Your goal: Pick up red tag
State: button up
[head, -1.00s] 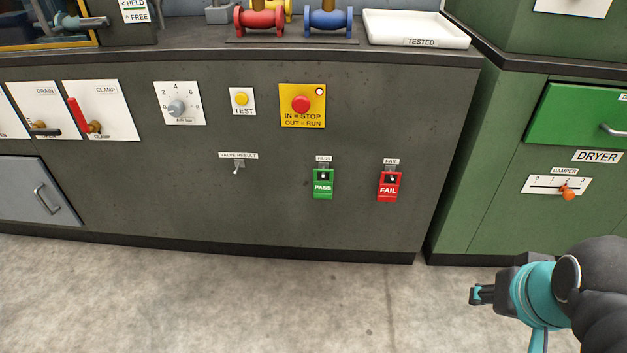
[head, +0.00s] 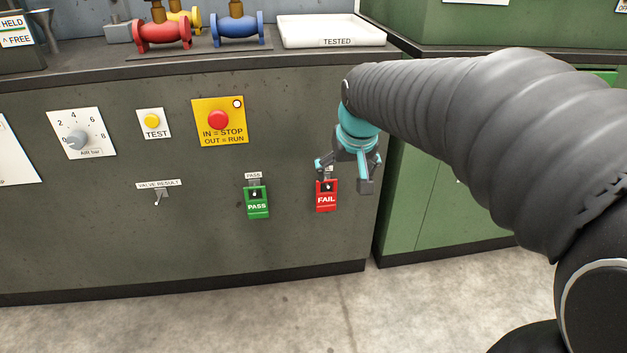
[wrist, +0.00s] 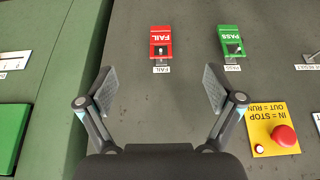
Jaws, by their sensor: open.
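The red FAIL tag (head: 326,198) hangs on a small hook on the front of the dark grey cabinet, right of the green PASS tag (head: 257,204). My gripper (head: 343,178) is open and empty, in front of the cabinet close to the red tag. It partly covers the hook and label above that tag in the head view. In the wrist view the red tag (wrist: 161,39) appears upside down, beyond the open fingers (wrist: 160,90) and roughly centred between them. The gap between fingers and tag is hard to judge.
An empty hook (head: 158,195) labelled valve result is on the left. A red stop button (head: 218,120) on a yellow plate, a yellow TEST button (head: 152,121) and an air knob (head: 77,140) are above. A white TESTED tray (head: 330,32) stands on the worktop. A green cabinet (head: 440,200) is right.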

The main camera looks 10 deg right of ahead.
jog(key=b, duration=0.2)
send_near(328, 186)
jog(key=w, duration=0.2)
jog(key=shift+g, duration=0.3)
jog(key=b+x, duration=0.1)
jog(key=x, duration=0.8)
jog(key=shift+s+d, duration=0.1)
jog(key=shift+d, duration=0.05)
jog(key=shift+b+x, duration=0.5)
jog(key=shift+x, duration=2.2)
jog(key=shift+s, duration=0.25)
jog(key=c, duration=1.1)
